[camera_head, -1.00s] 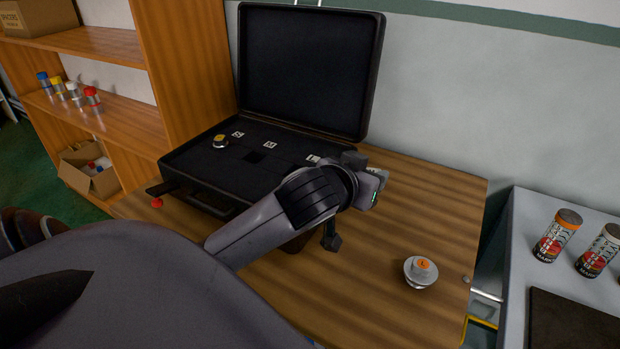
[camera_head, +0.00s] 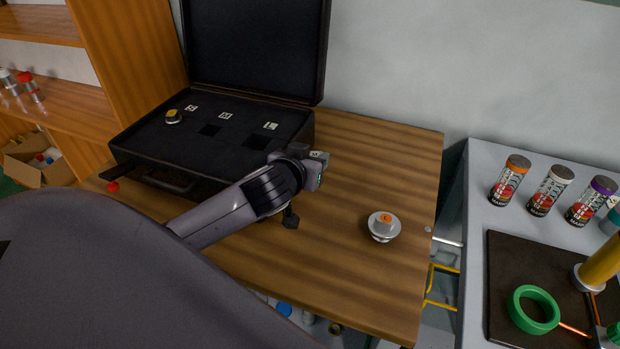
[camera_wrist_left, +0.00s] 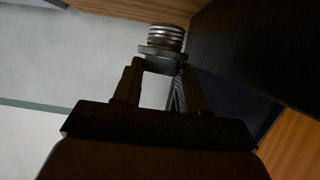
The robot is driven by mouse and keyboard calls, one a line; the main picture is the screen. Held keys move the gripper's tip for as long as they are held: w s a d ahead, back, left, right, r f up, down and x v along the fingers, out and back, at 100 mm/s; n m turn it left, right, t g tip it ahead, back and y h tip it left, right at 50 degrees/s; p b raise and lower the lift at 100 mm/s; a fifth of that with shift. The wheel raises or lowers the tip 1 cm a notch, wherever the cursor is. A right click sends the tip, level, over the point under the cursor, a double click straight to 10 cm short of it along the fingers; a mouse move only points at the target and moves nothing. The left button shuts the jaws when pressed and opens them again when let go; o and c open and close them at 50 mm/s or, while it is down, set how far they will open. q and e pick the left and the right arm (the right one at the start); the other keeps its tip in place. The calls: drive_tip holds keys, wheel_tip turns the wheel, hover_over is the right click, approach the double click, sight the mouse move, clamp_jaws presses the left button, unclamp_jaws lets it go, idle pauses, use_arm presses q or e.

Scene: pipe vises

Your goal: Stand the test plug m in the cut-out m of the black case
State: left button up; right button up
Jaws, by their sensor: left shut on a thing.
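The black case (camera_head: 140,150) stands open on the wooden table, its lid raised. Its insert has labels S, M and L. The cut-out m (camera_head: 210,130) is a dark, empty square below the M label. A yellow-topped plug (camera_head: 173,117) stands by the S label. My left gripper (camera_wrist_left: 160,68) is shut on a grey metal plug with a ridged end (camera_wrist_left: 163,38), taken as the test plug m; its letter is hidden. In the head view the left gripper is at the case's front right corner, outside the cut-outs, and its fingers are largely hidden. My right gripper is out of view.
A plug with an orange L top (camera_head: 384,225) stands on the table at right. A red knob (camera_head: 113,187) is near the case's front left.

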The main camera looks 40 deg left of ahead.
use_arm(q)
drive_tip(key=shift+f, duration=2.95)
drive_tip(key=shift+f, duration=0.1)
drive_tip(key=shift+f, duration=0.15)
drive_tip(key=o, duration=1.1)
drive_tip(key=shift+r, duration=0.2)
